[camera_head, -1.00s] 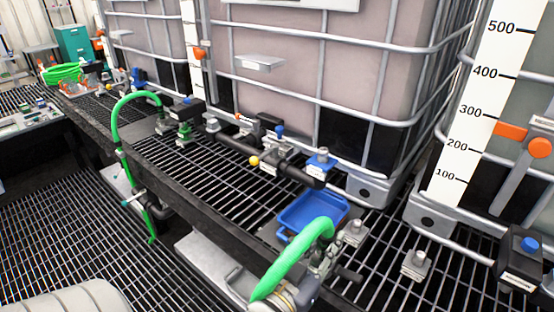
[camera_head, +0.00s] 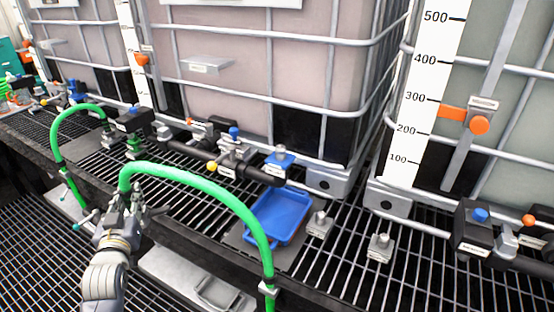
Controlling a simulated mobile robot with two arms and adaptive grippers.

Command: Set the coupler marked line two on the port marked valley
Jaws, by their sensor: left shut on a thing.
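My left gripper (camera_head: 132,204) is at lower left. It is shut at the end of an arching green hose (camera_head: 205,184); the fingers mostly hide the hose-end coupler, and no marking on it is legible. The hose drops to a grey clamp at the front edge of the grating. A black outlet pipe (camera_head: 262,176) with a blue-topped block (camera_head: 281,157) ends above a blue tray (camera_head: 279,216), to the right of and apart from the gripper. Its small white labels are too small to read, so I cannot tell which port is valley. My right gripper is not in view.
A second green hose (camera_head: 62,140) arches at left to a green fitting. Caged tanks (camera_head: 260,80) line the back. Metal posts (camera_head: 380,247) stand on the grating right of the tray. A black valve block (camera_head: 474,229) is at far right. A grey plate lies below the gripper.

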